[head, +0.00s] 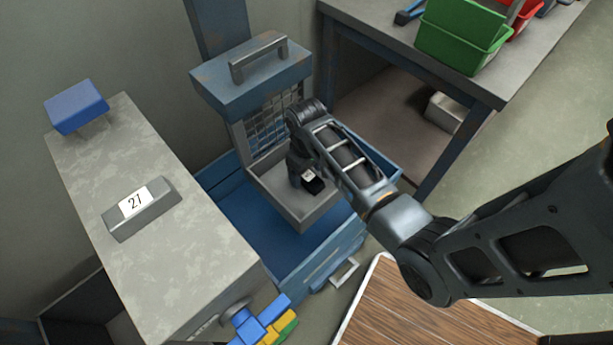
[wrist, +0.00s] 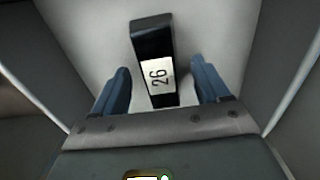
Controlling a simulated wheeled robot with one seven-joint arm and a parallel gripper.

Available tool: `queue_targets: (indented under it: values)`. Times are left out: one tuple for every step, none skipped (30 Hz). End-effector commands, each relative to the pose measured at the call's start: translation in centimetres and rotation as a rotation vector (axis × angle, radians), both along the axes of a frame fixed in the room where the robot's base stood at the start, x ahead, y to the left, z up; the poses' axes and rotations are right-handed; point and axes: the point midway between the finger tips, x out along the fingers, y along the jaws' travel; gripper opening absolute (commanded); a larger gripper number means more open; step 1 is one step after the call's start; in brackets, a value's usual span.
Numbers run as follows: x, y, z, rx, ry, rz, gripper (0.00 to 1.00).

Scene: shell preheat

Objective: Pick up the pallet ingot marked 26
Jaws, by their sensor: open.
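The ingot marked 26 is a dark bar with a white label (wrist: 153,45). In the wrist view it lies on the pale floor of a grey tray, its label end between my two blue fingers. In the head view the ingot (head: 313,184) shows as a small dark shape with a white label, partly hidden by my wrist. My gripper (wrist: 160,88) is open, one finger on each side of the ingot, with gaps on both sides. In the head view my arm reaches down into the tray (head: 290,212) and hides most of the gripper.
The tray's walls stand close around my gripper. A workbench (head: 390,22) with a green bin (head: 455,45) is at right.

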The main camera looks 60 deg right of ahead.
Motion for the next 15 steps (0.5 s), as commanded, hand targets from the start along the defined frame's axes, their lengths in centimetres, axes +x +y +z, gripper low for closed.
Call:
queue_targets:
  values:
    - [-0.01, -0.02, -0.25, 0.0, 0.0, 0.0, 0.75]
    - [0.0, -0.02, -0.31, 0.0, 0.0, 0.0, 0.75]
    - [0.02, -0.01, -0.34, 0.0, -0.001, 0.0, 0.75]
    - [0.02, -0.01, -0.34, 0.0, -0.001, 0.0, 0.75]
    - [0.02, -0.01, -0.33, 0.0, -0.001, 0.0, 0.75]
    - [0.02, -0.01, -0.31, 0.0, -0.001, 0.0, 0.75]
    - [0.02, -0.01, -0.31, 0.0, -0.001, 0.0, 0.75]
    - [0.02, -0.01, -0.31, 0.0, -0.001, 0.0, 0.75]
    - [0.01, -0.01, -0.31, 0.0, -0.001, 0.0, 0.71]
    - [0.01, -0.01, -0.3, 0.0, -0.001, 0.0, 0.68]
    - [0.01, -0.01, -0.3, 0.0, -0.001, 0.0, 0.65]
    - [0.01, -0.01, -0.3, 0.0, -0.001, 0.0, 0.62]
    - [0.01, -0.01, -0.3, 0.0, -0.001, 0.0, 0.59]
    - [0.01, -0.01, -0.3, 0.0, -0.001, 0.0, 0.56]
    - [0.01, -0.01, -0.29, 0.0, -0.001, 0.0, 0.52]
